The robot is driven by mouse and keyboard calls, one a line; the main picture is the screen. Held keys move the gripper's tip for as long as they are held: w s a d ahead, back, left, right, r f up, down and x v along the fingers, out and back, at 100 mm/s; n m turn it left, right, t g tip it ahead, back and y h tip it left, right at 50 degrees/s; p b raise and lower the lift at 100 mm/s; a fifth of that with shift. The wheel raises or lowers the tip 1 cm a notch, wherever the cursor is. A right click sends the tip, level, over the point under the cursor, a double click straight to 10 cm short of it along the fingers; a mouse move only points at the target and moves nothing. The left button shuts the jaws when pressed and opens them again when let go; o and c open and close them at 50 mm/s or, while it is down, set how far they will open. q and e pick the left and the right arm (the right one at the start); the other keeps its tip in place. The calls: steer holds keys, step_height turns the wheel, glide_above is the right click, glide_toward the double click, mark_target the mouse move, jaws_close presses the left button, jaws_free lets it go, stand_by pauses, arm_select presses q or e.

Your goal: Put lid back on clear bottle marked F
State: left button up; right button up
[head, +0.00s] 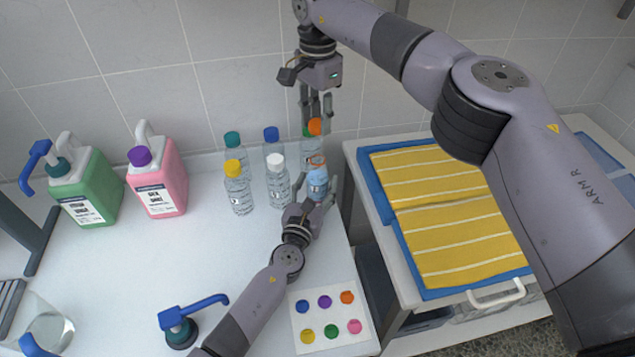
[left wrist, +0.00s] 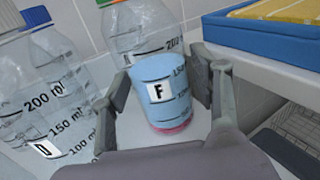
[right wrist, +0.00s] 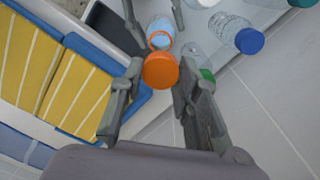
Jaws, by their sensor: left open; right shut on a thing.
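The clear bottle marked F (head: 317,182) stands upright near the table's right edge, with bluish contents and an uncovered top. Its F label faces the left wrist view (left wrist: 158,92). My left gripper (head: 319,200) is open, with its fingers on either side of this bottle; they also flank it in the left wrist view (left wrist: 160,100). My right gripper (head: 315,118) is shut on an orange lid (head: 315,126) above and slightly behind the bottle. In the right wrist view, the orange lid (right wrist: 160,70) sits between the fingertips, and the bottle's open mouth (right wrist: 160,41) shows beyond it.
Several capped bottles stand close on the left, with yellow (head: 233,168), white (head: 275,160) and blue (head: 271,134) lids. A green-lidded bottle (right wrist: 207,74) stands behind bottle F. Yellow towels (head: 450,220) lie in a blue tray at right. A colour-dot card (head: 318,332) lies in front.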

arm_select(q)
steer(key=shift+w+d, duration=0.15)
steer(key=shift+w, duration=0.3)
steer(key=shift+c, duration=0.4)
jaws_close()
